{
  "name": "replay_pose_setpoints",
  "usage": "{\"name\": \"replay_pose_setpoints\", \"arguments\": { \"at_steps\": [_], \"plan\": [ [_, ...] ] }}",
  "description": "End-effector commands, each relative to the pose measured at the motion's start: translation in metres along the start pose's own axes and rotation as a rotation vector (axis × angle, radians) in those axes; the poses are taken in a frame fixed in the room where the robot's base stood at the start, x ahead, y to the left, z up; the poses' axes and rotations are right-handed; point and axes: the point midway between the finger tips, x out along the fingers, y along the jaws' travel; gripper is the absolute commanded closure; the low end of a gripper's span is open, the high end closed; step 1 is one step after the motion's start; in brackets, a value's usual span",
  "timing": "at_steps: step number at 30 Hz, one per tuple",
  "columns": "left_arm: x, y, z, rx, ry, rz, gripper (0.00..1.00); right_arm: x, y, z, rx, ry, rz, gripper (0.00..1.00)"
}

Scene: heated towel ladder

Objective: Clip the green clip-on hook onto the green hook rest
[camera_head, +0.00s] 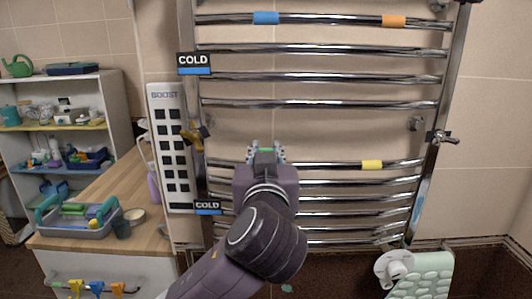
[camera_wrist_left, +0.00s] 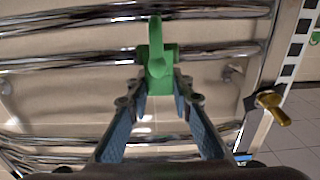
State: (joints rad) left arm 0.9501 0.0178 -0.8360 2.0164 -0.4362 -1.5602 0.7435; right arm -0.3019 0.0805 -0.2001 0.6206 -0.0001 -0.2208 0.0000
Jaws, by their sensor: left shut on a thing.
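The green clip-on hook (camera_wrist_left: 157,60) is between the fingertips of my left gripper (camera_wrist_left: 158,98), which is shut on it. In the left wrist view its curved upper part stands in front of a chrome rail. I cannot tell whether it touches the rail. In the head view my left gripper (camera_head: 266,157) is at the ladder, left of the yellow band, and only a small bit of green (camera_head: 265,150) shows between its fingertips. My right gripper is not in view.
The chrome ladder carries blue (camera_head: 266,18), orange (camera_head: 394,21) and yellow (camera_head: 371,165) bands. A brass valve (camera_head: 194,137) sticks out at its left post. Left are a wooden counter (camera_head: 100,205) with a caddy (camera_head: 77,222), and coloured hooks (camera_head: 97,287) on its front.

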Motion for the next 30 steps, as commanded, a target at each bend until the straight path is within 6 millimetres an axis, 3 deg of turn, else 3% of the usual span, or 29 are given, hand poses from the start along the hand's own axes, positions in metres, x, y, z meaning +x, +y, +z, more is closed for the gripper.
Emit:
{"name": "replay_pose_setpoints", "arguments": {
  "at_steps": [3,30],
  "plan": [
    [0.000,0.000,0.000,0.000,0.000,0.000,1.00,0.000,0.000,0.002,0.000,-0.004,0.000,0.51],
    [0.000,0.000,-0.029,-0.001,0.000,0.000,1.00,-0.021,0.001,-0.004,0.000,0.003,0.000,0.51]
  ]
}}
